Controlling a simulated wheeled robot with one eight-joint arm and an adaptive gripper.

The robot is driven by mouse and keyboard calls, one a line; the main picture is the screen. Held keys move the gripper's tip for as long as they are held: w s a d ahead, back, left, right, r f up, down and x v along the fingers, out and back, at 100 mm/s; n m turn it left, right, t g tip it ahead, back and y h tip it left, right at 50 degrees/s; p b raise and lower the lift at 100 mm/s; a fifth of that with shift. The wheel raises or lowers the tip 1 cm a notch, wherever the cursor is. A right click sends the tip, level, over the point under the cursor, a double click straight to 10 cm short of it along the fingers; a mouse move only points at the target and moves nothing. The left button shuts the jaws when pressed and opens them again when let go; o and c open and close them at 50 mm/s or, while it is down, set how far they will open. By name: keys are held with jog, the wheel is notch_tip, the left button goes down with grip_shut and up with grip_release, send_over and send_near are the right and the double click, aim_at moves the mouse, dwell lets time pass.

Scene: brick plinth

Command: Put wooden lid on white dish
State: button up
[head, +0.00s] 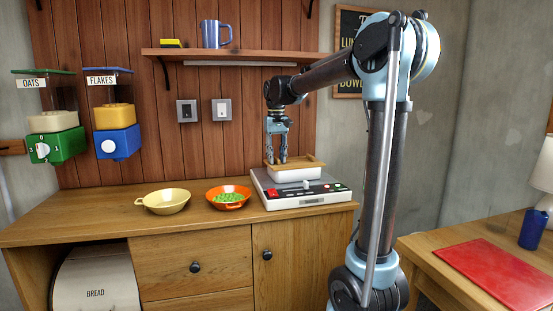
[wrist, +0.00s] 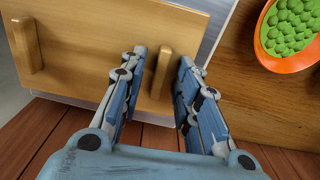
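The wooden lid (head: 312,162) lies on top of the white dish (head: 296,175), looking about level. The dish stands on the grey appliance's top, and the lid hides its inside. In the wrist view the lid (wrist: 95,55) shows as a pale board with two upright wooden handles. My gripper (head: 277,160) is at the lid's left end, pointing down. In the wrist view my gripper (wrist: 162,62) is open, with its fingers on either side of one handle (wrist: 158,80) and gaps visible beside it.
The appliance (head: 312,199) has a red switch and several buttons in front. An orange bowl of green pieces (head: 229,205) and a yellow bowl (head: 166,208) stand left of it. Dispensers hang at left. A shelf (head: 240,55) with a blue mug (head: 211,36) is above.

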notch_tip(320, 180, up, 8)
jog(key=shift+f, duration=0.25)
jog(key=shift+m+t, duration=0.6)
jog(key=shift+m, duration=0.3)
jog(key=s+d+f, duration=0.4)
jog(key=s+d, duration=0.1)
jog(key=s+d+f, duration=0.4)
jog(key=s+d, duration=0.1)
jog(key=s, duration=0.1)
jog(key=s+d+f, duration=0.4)
jog(key=s, duration=0.1)
jog(key=shift+s+d, duration=0.25)
jog(key=shift+d, duration=0.15)
jog(key=s+d+f+m, duration=0.1)
jog(key=s+d+f, duration=0.2)
jog(key=s+f, duration=0.4)
jog(key=s+d+f+t, duration=0.1)
jog(key=s+d+f, duration=0.2)
jog(key=s+f, duration=0.5)
notch_tip(320, 180, down, 4)
jog(key=shift+s+d+f+m, duration=0.1)
jog(key=shift+s+d+m, duration=0.05)
jog(key=shift+d+m, duration=0.25)
jog(key=shift+w+f, duration=0.2)
jog(key=shift+w, duration=0.25)
